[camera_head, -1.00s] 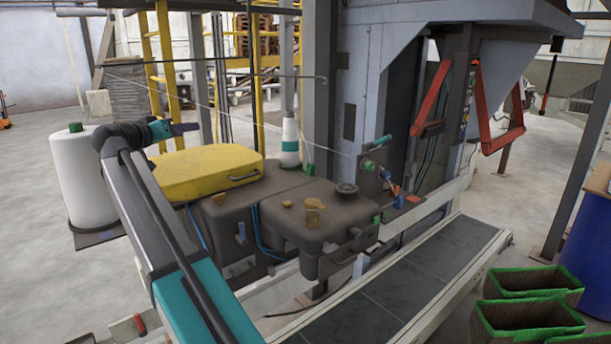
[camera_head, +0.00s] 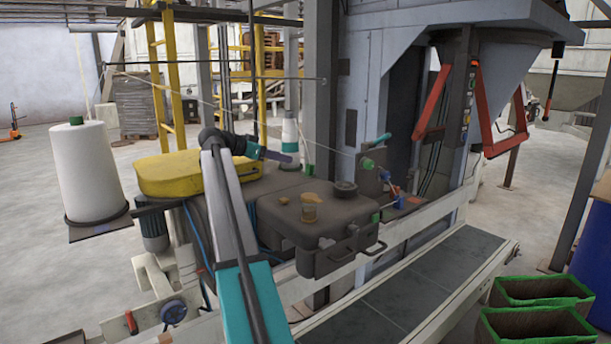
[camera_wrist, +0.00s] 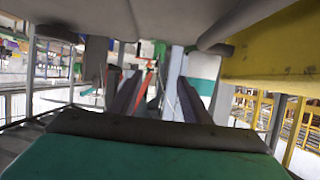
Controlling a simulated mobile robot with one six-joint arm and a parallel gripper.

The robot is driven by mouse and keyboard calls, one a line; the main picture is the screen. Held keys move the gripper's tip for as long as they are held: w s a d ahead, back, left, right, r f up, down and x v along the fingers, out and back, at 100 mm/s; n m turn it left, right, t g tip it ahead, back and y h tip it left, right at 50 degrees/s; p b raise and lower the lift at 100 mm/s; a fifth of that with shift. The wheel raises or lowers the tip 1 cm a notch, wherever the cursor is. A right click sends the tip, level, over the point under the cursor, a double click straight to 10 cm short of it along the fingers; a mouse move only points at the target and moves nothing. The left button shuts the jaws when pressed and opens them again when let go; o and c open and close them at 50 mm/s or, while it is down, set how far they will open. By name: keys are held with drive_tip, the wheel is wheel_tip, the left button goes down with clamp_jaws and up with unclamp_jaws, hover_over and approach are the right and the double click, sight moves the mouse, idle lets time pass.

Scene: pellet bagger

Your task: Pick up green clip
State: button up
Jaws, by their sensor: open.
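I cannot tell for sure which thing is the green clip. A small green piece (camera_head: 309,170) shows beside the cone on the dark machine top. Another green piece (camera_head: 367,163) sits on the upright plate to the right, and a further one (camera_head: 376,217) is at the dark box's right edge. My gripper touches none of them.
A thin rod and thread cross above. A conveyor (camera_head: 420,290) runs at the front right. Green-rimmed bags (camera_head: 540,290) stand at lower right.

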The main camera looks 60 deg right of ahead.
drive_tip(key=shift+s+d+f, duration=0.2)
drive_tip(key=shift+s+d, duration=0.15)
drive_tip(key=shift+w+a+r, duration=0.1)
drive_tip(key=shift+a, duration=0.1)
drive_tip(key=shift+d, duration=0.15)
drive_tip(key=p, duration=0.2)
approach(310, 164)
drive_tip(key=shift+x, duration=2.55)
drive_tip(key=shift+w+d, duration=0.15)
drive_tip(key=shift+d+p, duration=0.5)
drive_tip(key=shift+d, duration=0.05)
drive_tip(key=shift+f+p+x, duration=0.25)
drive_tip(key=shift+p+x, duration=0.5)
drive_tip(key=shift+x, duration=1.25)
drive_tip(key=shift+a, duration=0.15)
